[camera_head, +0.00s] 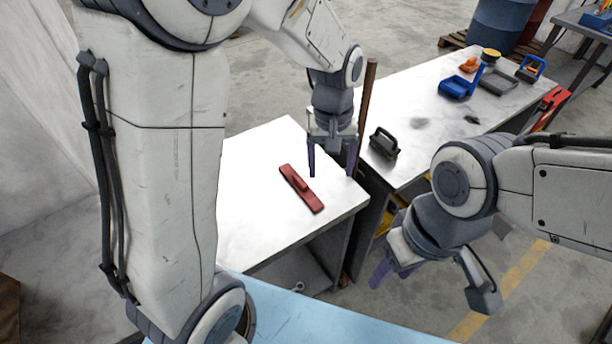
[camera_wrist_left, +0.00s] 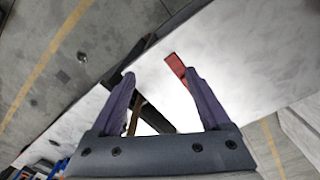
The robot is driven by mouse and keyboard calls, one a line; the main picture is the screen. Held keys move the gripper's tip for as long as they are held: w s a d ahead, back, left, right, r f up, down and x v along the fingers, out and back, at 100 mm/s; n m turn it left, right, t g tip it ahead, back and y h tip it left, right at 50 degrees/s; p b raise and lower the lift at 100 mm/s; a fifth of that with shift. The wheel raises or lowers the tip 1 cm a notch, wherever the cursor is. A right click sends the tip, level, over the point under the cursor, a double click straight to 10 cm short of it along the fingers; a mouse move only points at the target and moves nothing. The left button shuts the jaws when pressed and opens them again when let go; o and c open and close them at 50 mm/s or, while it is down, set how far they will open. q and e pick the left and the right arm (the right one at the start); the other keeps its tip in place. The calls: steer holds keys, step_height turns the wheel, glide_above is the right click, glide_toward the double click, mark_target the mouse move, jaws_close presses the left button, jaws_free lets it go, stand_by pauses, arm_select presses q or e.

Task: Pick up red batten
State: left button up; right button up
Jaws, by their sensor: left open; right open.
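The red batten (camera_head: 301,188) lies flat on the white top of the near workbench (camera_head: 255,225), slanting down to the right in the head view. In the left wrist view one end of the red batten (camera_wrist_left: 176,66) shows beside the right finger, which hides the rest. My left gripper (camera_head: 331,172) is open and empty, above the bench and to the right of the batten, with its fingers pointing down. It shows in the left wrist view (camera_wrist_left: 160,92) with its fingers apart. My right gripper (camera_head: 428,290) is open and empty, over the floor right of the bench.
A brown post (camera_head: 367,105) stands close to the left gripper. The far bench (camera_head: 435,90) holds a dark clamp-like tool (camera_head: 384,143), a blue tool (camera_head: 456,88) and a grey tray (camera_head: 498,81). A light blue surface (camera_head: 310,322) lies in front. The white top around the batten is clear.

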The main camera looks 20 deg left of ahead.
arm_select(q)
steer(key=w+a+f+n, duration=0.2)
steer(key=w+a, duration=0.1)
steer(key=w+a+f+n+b, duration=0.1)
steer(key=w+a+f+n, duration=0.1)
steer(key=a+f, duration=0.1)
steer(key=w+a+f+n, duration=0.2)
steer(key=w+a+f, duration=0.1)
steer(key=a, duration=0.1)
steer(key=shift+w+f+b, duration=0.25)
steer(key=shift+w+b, duration=0.05)
steer(key=shift+w, duration=0.05)
glide_above(300, 180)
steer(key=shift+n, duration=0.3)
step_height(300, 180, down, 4)
steer(key=shift+s+f+p, duration=0.15)
steer(key=shift+f+p, duration=0.1)
steer(key=shift+p, duration=0.05)
step_height(300, 180, down, 5)
steer(key=shift+r+p, duration=0.15)
steer(key=shift+p, duration=0.6)
steer(key=shift+w+f, duration=0.2)
steer(key=shift+f, duration=0.35)
jaws_close()
arm_select(e)
steer(key=shift+f, duration=0.2)
